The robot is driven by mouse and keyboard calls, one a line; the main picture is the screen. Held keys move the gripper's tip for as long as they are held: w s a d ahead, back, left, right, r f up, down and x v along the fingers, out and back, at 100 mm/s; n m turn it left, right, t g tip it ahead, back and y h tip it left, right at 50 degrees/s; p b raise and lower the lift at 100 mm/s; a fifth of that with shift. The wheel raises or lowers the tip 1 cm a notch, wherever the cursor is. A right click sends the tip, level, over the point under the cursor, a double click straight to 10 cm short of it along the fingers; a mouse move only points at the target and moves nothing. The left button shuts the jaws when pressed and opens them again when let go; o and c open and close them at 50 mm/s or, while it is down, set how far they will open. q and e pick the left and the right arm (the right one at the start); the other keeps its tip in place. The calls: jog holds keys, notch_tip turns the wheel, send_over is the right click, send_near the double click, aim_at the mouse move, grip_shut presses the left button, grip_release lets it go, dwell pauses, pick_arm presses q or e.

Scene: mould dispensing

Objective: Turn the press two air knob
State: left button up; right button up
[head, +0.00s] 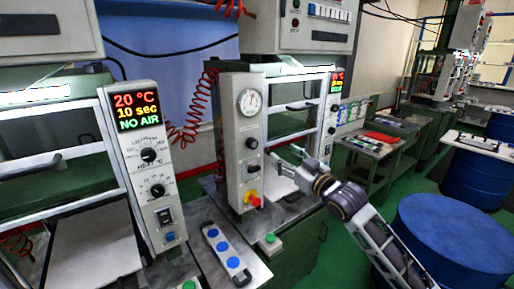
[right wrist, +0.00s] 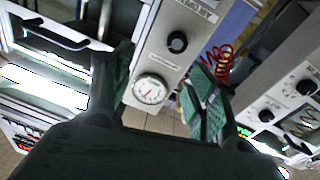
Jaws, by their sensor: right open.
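The middle press's control panel (head: 238,150) is a pale upright panel with a round white gauge (head: 249,102). A black knob (head: 252,143) sits below the gauge, and another dark knob is lower down. In the right wrist view the gauge (right wrist: 150,89) and a black knob (right wrist: 177,42) appear rotated on the panel, between the two finger directions. My right gripper (head: 284,158) is open and empty, just right of the panel. In the right wrist view its dark green fingers (right wrist: 160,72) are spread, apart from the knob. My left gripper is out of view.
The left press has a display (head: 137,111) reading 20 °C, 10 sec, NO AIR. A red and yellow button (head: 252,198) sits low on the middle panel. A box with blue buttons (head: 225,248) lies on the bench. A blue drum (head: 455,235) stands at right.

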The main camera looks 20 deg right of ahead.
jog(key=shift+s+a+f+m+g+y, duration=0.15)
jog(key=shift+s+a+m+g, duration=0.15)
jog(key=shift+s+a+m, duration=0.15)
jog(key=shift+s+a+f+m+g+y, duration=0.15)
jog(key=shift+s+a+m+g, duration=0.15)
jog(key=shift+a, duration=0.2)
jog(key=shift+s+r, duration=0.1)
jog(key=shift+w, duration=0.2)
jog(key=p, duration=0.1)
send_near(254, 145)
jog(key=shift+p+x, duration=0.85)
jog(key=shift+x, duration=3.25)
jog(key=shift+r, duration=0.1)
jog(key=c, duration=1.1)
jog(key=shift+o, duration=0.2)
